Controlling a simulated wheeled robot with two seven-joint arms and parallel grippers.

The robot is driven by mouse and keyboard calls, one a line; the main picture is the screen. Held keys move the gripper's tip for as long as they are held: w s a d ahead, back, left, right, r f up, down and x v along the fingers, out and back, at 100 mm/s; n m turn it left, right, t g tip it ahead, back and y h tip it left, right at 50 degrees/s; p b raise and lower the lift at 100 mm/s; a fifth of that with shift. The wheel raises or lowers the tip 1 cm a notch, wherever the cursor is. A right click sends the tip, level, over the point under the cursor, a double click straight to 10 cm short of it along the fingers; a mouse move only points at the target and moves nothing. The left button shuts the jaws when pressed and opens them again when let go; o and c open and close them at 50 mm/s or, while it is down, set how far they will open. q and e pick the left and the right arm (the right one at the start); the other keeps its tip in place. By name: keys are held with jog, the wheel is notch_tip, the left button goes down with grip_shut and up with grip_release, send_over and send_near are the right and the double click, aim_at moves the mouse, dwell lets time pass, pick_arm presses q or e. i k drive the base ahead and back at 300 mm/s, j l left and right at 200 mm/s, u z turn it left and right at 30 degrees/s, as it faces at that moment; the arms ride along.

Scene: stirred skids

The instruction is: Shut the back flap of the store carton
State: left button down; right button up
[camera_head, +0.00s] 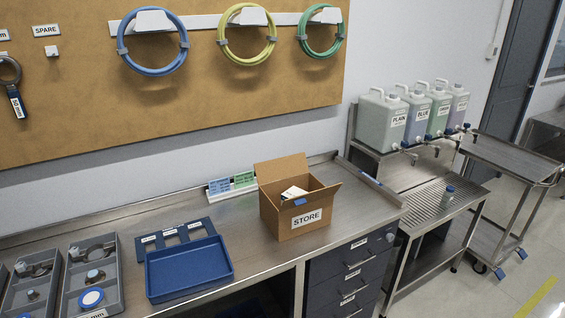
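The store carton (278,222), brown cardboard with a STORE label on its front, stands on the steel bench. Its top is open. The back flap (280,168) stands up from the rear edge, leaning a little back. Another flap (325,194) sticks out at the right side. A white item (293,192) shows inside, and a small blue patch (300,202) shows at the front rim. The lower inside of the carton is hidden by its front wall. Neither of my grippers is in view.
A blue tray (188,270) and grey part trays (92,277) lie left of the carton. Drawers (352,265) are below. Several jugs (383,120) stand at right. Bare bench lies around the carton.

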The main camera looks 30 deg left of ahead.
aim_at(288, 166)
jog(key=i+j+u, duration=0.15)
jog(key=i+j, duration=0.2)
jog(key=i+j+u, duration=0.15)
jog(key=i+j, duration=0.15)
jog(key=i, duration=0.2)
jog(key=i+j+u, duration=0.15)
jog(key=i, duration=0.3)
jog(key=j, duration=0.1)
